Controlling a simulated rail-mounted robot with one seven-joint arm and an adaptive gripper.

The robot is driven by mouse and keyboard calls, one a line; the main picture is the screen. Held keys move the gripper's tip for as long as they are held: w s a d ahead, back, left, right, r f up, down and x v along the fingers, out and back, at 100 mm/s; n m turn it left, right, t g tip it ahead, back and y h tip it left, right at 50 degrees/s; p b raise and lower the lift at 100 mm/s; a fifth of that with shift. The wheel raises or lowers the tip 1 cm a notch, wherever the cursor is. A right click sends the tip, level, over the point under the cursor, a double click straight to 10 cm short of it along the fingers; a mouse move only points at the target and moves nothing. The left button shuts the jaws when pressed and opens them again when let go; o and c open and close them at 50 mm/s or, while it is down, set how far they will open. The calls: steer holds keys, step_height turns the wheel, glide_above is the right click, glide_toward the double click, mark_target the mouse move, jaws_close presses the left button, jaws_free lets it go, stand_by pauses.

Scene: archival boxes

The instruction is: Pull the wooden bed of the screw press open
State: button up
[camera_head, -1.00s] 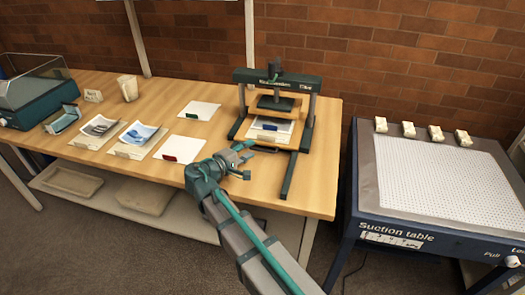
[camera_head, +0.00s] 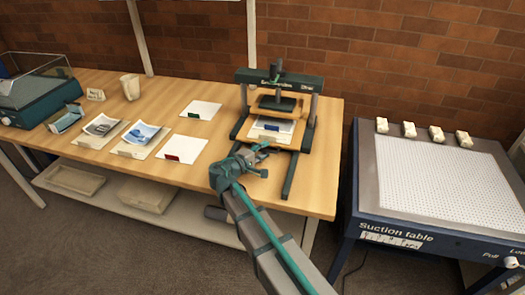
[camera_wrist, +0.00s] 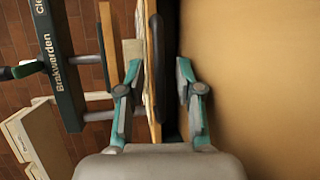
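The screw press (camera_head: 280,82) stands on the right part of the wooden table. Its wooden bed (camera_head: 257,136) lies low between the posts, under the dark platen (camera_head: 277,103), with pale sheets on it. My gripper (camera_head: 262,158) is just in front of the bed. In the wrist view my gripper (camera_wrist: 158,98) has its fingers apart. The bed's edge (camera_wrist: 153,100) and a dark handle (camera_wrist: 158,55) run between them. One finger is on the sheet side, the other on the table side. I cannot tell whether either touches.
White folders (camera_head: 182,148) and photo prints (camera_head: 141,134) lie left of the press. A cup (camera_head: 130,87) and a teal box (camera_head: 38,98) are farther left. A suction table (camera_head: 440,185) stands to the right. Dark press rails (camera_head: 290,175) reach toward the table's front edge.

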steer(key=shift+c, duration=0.3)
jaws_close()
steer(key=shift+s, duration=0.15)
steer(key=s+a+b, duration=0.1)
steer(key=s, duration=0.4)
steer(key=s+a+b, duration=0.1)
steer(key=s, duration=0.5)
steer(key=s+a+b, duration=0.1)
steer(key=s, duration=0.5)
steer(key=shift+s+a, duration=0.1)
steer(key=shift+a, duration=0.3)
steer(key=shift+o, duration=0.3)
jaws_free()
